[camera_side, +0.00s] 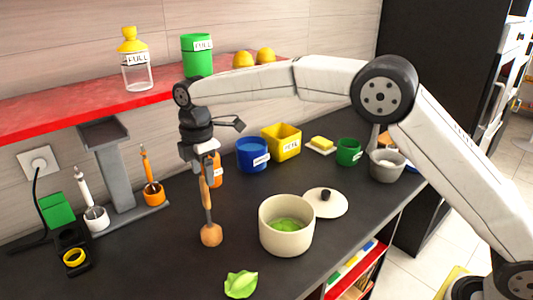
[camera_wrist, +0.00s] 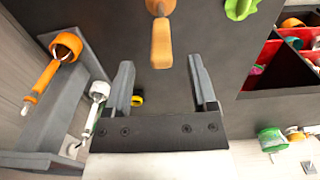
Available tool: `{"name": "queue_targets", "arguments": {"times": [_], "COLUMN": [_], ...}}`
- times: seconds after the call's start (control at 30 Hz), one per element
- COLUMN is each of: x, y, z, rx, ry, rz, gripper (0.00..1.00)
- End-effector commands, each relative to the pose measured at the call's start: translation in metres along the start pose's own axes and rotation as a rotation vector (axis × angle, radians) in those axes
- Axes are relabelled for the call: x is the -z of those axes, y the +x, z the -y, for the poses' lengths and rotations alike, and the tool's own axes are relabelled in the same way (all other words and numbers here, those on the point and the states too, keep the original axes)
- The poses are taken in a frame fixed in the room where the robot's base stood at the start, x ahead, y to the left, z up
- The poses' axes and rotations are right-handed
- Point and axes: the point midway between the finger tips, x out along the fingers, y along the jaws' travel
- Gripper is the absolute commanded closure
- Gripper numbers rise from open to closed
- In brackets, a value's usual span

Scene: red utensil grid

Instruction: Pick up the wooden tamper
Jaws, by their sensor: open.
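The wooden tamper (camera_side: 211,236) stands upright on the dark counter, round head down, left of the cream pot. Its handle runs up to my gripper (camera_side: 207,160). In the wrist view the tamper (camera_wrist: 161,47) shows beyond my fingers, its handle end lying between the two fingertips with a gap on each side. My gripper (camera_wrist: 160,66) is open and holds nothing. In the side view the fingers partly hide the top of the handle.
A cream pot (camera_side: 287,240) with green contents and its lid (camera_side: 325,203) stand to the right. A green leaf (camera_side: 240,285) lies in front. A grey stand (camera_side: 115,170) with orange and white tools is at left. A red shelf (camera_side: 60,117) hangs behind.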

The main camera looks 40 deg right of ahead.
Motion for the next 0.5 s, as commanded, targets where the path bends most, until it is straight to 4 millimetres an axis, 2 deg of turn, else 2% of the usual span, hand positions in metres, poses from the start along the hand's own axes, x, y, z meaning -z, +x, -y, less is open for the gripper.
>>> {"name": "queue_targets", "arguments": {"times": [0.5], "x": [0.002], "y": [0.049], "z": [0.002], "rx": [0.001], "ry": [0.001], "rz": [0.001], "gripper": [0.26]}}
